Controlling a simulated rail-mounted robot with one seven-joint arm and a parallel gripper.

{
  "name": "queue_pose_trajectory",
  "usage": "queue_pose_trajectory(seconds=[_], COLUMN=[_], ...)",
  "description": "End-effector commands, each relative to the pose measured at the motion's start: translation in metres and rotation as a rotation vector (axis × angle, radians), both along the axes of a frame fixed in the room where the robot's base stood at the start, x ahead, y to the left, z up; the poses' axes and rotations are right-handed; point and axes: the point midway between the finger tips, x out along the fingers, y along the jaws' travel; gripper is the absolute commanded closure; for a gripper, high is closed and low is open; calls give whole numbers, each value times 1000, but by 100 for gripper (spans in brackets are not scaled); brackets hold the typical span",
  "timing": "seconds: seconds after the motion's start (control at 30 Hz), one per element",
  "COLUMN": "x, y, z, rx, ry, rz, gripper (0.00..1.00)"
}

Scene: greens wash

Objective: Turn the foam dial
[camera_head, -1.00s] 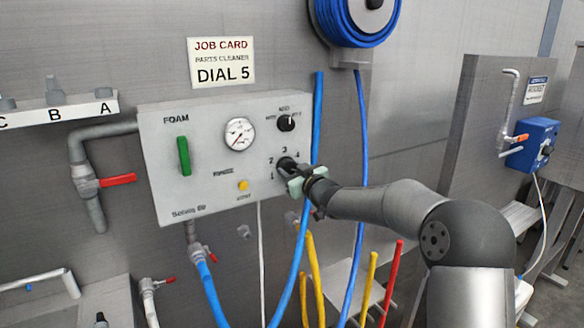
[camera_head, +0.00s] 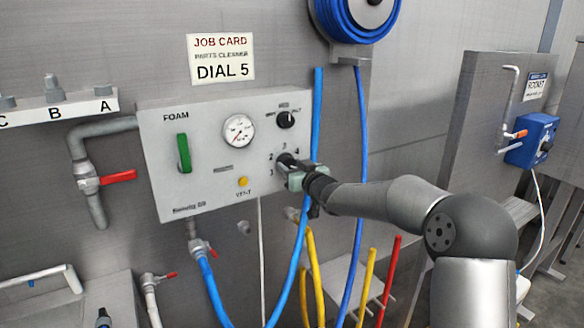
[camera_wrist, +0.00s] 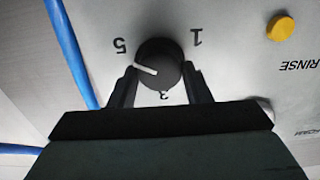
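The foam dial (camera_wrist: 160,58) is a round black knob on the FOAM panel (camera_head: 215,192). In the wrist view the panel appears upside down, with the numbers 5, 1 and 3 visible around the dial. The dial's white pointer points left and slightly up, on the side of the 5; whether it sits exactly on 5 is hard to tell. My gripper (camera_wrist: 160,72) has one finger on each side of the dial, close against it. In the head view my gripper (camera_head: 293,174) is at the panel's lower right and partly covers the dial.
A job card (camera_head: 221,60) above the panel reads DIAL 5. The panel also bears a green handle (camera_head: 184,153), a gauge (camera_head: 239,131), a smaller black knob (camera_head: 286,119) and a yellow button (camera_head: 243,182). A blue hose (camera_head: 317,120) hangs close behind my gripper.

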Motion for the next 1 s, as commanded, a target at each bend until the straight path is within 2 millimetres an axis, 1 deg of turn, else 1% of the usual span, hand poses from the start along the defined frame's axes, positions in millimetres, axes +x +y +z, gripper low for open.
queue_pose_trajectory(seconds=[0.03, 0.07, 0.33, 0.47, 0.57, 0.67, 0.8, 1.0], x=[0, 0, 0, -7, -19, -37, -67, -106], y=[0, 0, 0, -6, -15, -28, -48, -75], z=[-1, -1, 0, -1, -1, -2, -2, -1], rx=[-1, -1, -1, -2, -3, -3, -5, -4], ry=[1, 1, -1, -1, -2, -2, -2, -3], rz=[0, 0, 0, -1, -2, -4, -4, -4], gripper=[41, 36, 36, 36, 36, 36, 36, 36])
